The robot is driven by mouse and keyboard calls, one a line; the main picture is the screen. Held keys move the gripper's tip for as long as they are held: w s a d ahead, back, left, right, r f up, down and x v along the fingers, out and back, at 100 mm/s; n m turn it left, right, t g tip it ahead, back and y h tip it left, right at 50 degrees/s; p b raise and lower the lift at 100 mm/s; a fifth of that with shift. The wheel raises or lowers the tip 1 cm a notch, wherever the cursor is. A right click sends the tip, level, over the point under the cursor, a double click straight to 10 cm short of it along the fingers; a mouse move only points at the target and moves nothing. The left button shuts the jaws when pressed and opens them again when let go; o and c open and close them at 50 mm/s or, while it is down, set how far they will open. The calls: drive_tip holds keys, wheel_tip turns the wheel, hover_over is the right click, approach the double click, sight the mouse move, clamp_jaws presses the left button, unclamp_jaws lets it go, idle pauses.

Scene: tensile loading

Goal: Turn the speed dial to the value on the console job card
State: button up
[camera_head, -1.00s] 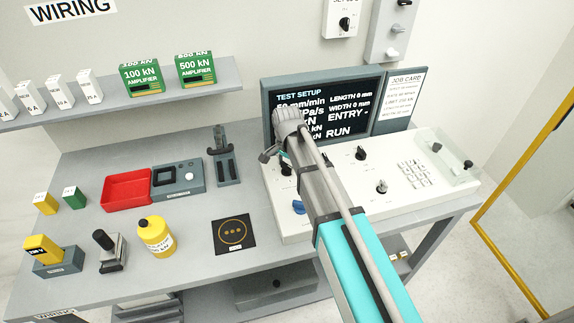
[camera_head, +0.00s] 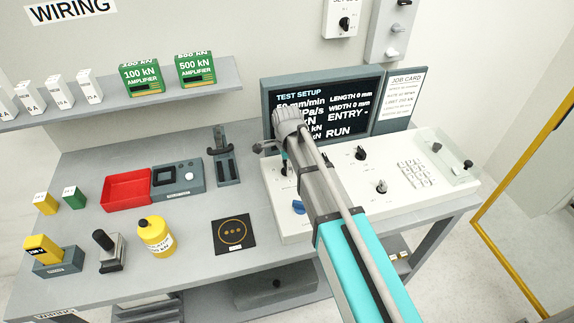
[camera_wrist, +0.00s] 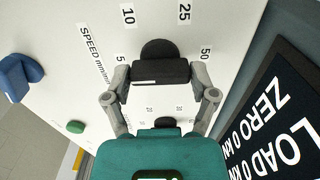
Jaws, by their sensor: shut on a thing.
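The black speed dial (camera_wrist: 160,50) sits on the white console panel under the "SPEED mm/min" print, with 5, 10, 25 and 50 around it. My gripper (camera_wrist: 161,76) is shut on the dial's raised grip bar, one finger on each side. A thin white line shows on the bar; I cannot tell which value it marks.
In the wrist view, the blue knob (camera_wrist: 20,75) and a green button (camera_wrist: 75,127) lie left. The screen (camera_wrist: 275,125) rises close on the right.

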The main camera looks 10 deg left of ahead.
drive_tip(key=shift+s, duration=0.1)
drive_tip(key=o, duration=1)
drive_tip(key=shift+n, duration=0.5)
